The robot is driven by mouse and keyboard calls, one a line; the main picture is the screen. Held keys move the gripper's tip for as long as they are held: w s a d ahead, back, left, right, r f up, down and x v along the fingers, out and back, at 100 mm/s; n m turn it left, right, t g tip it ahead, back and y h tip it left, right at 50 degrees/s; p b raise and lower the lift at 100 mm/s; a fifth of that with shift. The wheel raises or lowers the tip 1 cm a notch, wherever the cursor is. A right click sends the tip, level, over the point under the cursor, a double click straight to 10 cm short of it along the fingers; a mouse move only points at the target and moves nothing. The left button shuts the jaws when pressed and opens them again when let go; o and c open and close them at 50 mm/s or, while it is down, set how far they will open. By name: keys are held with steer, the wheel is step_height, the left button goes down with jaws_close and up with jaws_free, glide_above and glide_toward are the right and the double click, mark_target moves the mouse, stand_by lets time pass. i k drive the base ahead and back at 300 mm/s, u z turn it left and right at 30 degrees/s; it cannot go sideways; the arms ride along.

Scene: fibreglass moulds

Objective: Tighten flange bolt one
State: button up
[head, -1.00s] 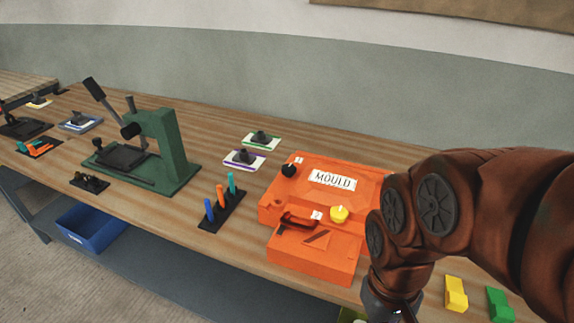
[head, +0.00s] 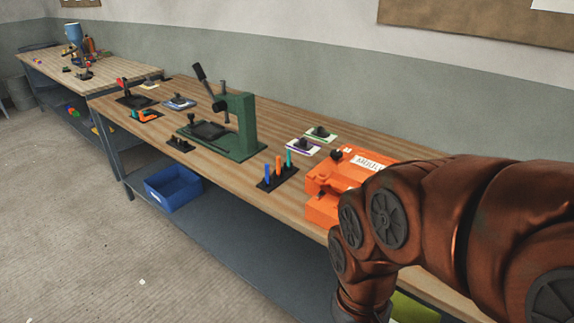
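The orange mould (head: 322,181) with its white label (head: 372,165) sits on the bench at the right, largely hidden behind my arm. A black knob (head: 337,155) stands on its far left corner. It may be one of the flange bolts, but I cannot tell which, nor how tight it is. My arm bends down in front of the mould, and my gripper is out of the picture below the bottom edge.
A green press (head: 241,122) stands mid-bench. A rack with blue, orange and teal tools (head: 277,172) and two pads with dark pieces (head: 319,134) lie between press and mould. A blue bin (head: 172,189) sits on the lower shelf.

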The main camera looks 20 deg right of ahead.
mark_target(336, 154)
steer(key=u, duration=0.55)
steer(key=k, duration=0.8)
steer(key=u, duration=0.7)
steer(key=i, duration=1.4)
steer(key=z, duration=0.75)
steer(key=i, duration=1)
steer(key=z, duration=1.6)
steer(key=i, duration=0.45)
steer(key=z, duration=0.3)
